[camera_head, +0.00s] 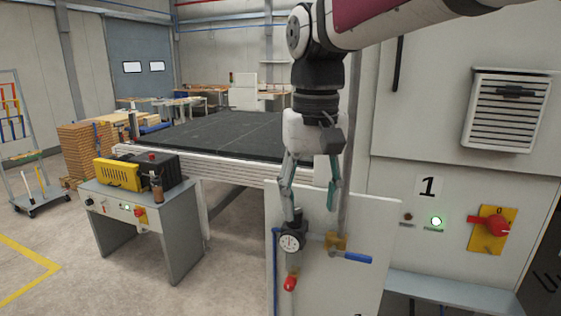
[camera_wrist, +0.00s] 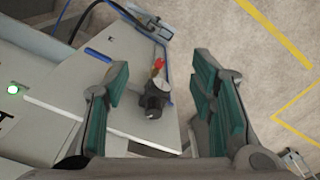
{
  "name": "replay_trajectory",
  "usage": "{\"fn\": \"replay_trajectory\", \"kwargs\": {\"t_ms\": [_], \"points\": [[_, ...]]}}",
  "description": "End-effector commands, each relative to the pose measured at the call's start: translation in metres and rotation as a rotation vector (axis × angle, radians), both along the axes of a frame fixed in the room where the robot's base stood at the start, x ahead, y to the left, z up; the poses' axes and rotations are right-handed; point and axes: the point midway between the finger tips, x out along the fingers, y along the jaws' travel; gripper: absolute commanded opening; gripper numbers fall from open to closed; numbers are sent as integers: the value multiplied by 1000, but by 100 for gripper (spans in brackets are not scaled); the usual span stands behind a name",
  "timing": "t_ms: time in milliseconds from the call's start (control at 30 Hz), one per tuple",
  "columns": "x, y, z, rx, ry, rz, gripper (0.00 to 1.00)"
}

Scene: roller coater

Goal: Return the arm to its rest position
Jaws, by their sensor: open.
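My gripper (camera_head: 310,190) hangs fingers-down from my arm in the head view, in front of the white panel with a round gauge (camera_head: 291,241). Its two green-padded fingers are spread apart in the wrist view (camera_wrist: 160,95), with nothing held between them. A dark fitting with a red tip (camera_wrist: 154,97) shows beyond the gap between the fingers; it appears to be the gauge assembly. In the head view the gauge sits just below the left fingertip; whether they touch I cannot tell.
A blue-handled valve (camera_head: 345,249) is beside the gauge. The machine cabinet with a red rotary switch (camera_head: 492,226) and lit green button (camera_head: 436,221) stands close on the right. A control desk (camera_head: 140,215) and dark-topped table (camera_head: 225,134) are left.

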Motion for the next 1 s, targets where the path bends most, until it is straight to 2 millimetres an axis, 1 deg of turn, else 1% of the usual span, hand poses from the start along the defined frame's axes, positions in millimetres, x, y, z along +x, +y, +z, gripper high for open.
{"fn": "replay_trajectory", "kwargs": {"t_ms": [167,367,467,567,700,800,900,1000], "points": [[-12,-15,4,8,-36,-12,51],[-31,-39,5,18,-94,-36,51],[-45,-54,5,24,-133,-50,51],[-65,-73,1,29,-185,-71,51],[-99,-103,-11,38,-280,-109,51],[-122,-120,-24,39,-343,-131,51],[-140,-131,-37,40,-396,-149,51],[-152,-139,-47,39,-432,-162,51]]}}
